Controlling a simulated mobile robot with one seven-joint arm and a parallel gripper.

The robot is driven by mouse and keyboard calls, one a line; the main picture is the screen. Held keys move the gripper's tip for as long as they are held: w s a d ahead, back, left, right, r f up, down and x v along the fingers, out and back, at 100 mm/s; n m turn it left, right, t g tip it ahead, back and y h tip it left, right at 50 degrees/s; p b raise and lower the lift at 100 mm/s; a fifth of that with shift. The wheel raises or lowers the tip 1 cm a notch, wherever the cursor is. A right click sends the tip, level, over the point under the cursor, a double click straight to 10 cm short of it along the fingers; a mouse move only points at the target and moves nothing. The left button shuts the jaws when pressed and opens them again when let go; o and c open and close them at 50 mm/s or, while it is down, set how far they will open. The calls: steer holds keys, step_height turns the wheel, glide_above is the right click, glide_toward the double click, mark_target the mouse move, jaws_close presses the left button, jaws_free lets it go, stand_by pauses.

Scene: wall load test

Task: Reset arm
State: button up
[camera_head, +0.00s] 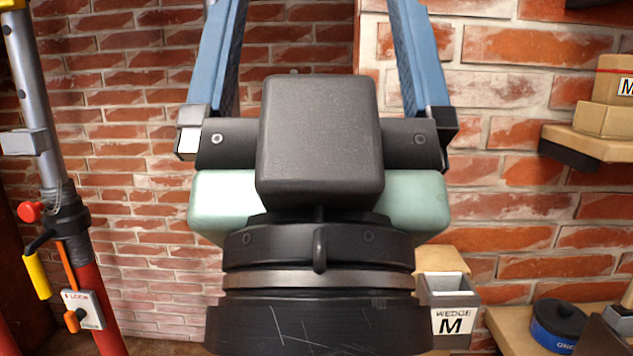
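My gripper (318,60) fills the middle of the head view, seen from behind with its black wrist at the bottom. Its two long blue fingers point up and away and stand wide apart. Bare brick wall shows between them, so it is open with nothing seen between the fingers. The fingertips run out of the top of the picture. The brick wall (304,40) lies behind the gripper, and the wrist hides what is low in the middle.
At left stands a red and grey post (42,110) with a yellow-handled crank (36,276) and a tag (83,310). At right are a box marked WEDGE M (452,318), a round blue container (557,325) and a wall shelf (590,143) with cardboard boxes (605,119).

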step_height(320, 180, up, 20)
steer(key=p, duration=1.8)
steer(key=shift+a+r, duration=0.1)
